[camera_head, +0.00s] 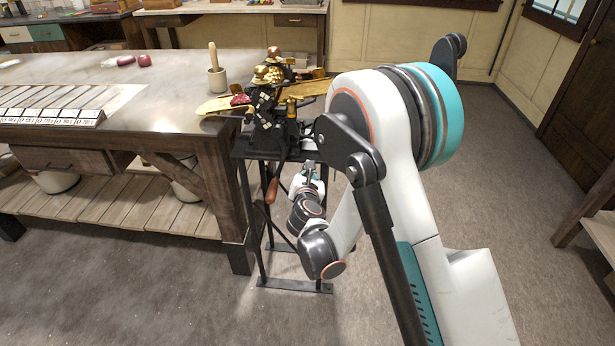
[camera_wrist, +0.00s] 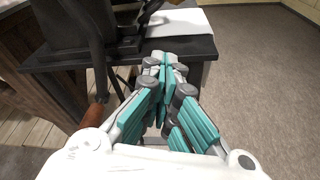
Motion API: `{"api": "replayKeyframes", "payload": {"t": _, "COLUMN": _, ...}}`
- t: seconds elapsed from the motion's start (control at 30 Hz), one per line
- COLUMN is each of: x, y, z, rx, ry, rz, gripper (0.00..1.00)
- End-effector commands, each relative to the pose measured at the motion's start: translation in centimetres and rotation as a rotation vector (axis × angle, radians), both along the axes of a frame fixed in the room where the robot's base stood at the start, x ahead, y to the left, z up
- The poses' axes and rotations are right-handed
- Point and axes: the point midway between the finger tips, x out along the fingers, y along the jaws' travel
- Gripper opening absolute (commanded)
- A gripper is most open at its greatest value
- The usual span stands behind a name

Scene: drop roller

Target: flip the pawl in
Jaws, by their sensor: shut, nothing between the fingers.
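The drop roller machine (camera_head: 268,118), dark with brass parts, stands on a black metal stand (camera_head: 262,225) beside the workbench. I cannot pick out the pawl in either view. My gripper (camera_head: 309,168) is low at the right side of the machine, just below the stand's top. In the wrist view my gripper (camera_wrist: 164,62) is shut and empty, its fingertips together at the near edge of the black stand top (camera_wrist: 190,46). The crank arm with its wooden handle (camera_wrist: 97,114) hangs to the left of the fingers. This handle (camera_head: 271,190) also shows in the head view.
The workbench (camera_head: 165,95) to the left holds a wooden pestle in a mortar (camera_head: 217,78), red pieces (camera_head: 145,60) and a tray of bars (camera_head: 50,116). A white sheet or panel (camera_wrist: 182,22) lies behind the fingers. The floor to the right is clear.

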Motion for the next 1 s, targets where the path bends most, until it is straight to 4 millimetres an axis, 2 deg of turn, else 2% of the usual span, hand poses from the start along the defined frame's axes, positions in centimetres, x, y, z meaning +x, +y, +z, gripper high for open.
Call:
{"api": "replayKeyframes", "payload": {"t": 0.1, "x": 2.4, "y": 0.1, "z": -1.0, "rx": 0.0, "ry": 0.0, "rz": 0.0, "gripper": 0.0}}
{"api": "replayKeyframes", "payload": {"t": 0.17, "x": 3.2, "y": 0.0, "z": -0.7, "rx": 0.0, "ry": -0.001, "rz": -0.001, "gripper": 0.0}}
{"api": "replayKeyframes", "payload": {"t": 0.3, "x": 3.8, "y": -0.7, "z": 1.0, "rx": 0.001, "ry": 0.0, "rz": -0.001, "gripper": 0.0}}
{"api": "replayKeyframes", "payload": {"t": 0.5, "x": 4.5, "y": -1.0, "z": 2.3, "rx": 0.0, "ry": 0.0, "rz": 0.001, "gripper": 0.0}}
{"api": "replayKeyframes", "payload": {"t": 1.0, "x": 4.9, "y": -1.1, "z": 2.7, "rx": -0.006, "ry": 0.0, "rz": 0.0, "gripper": 0.0}}
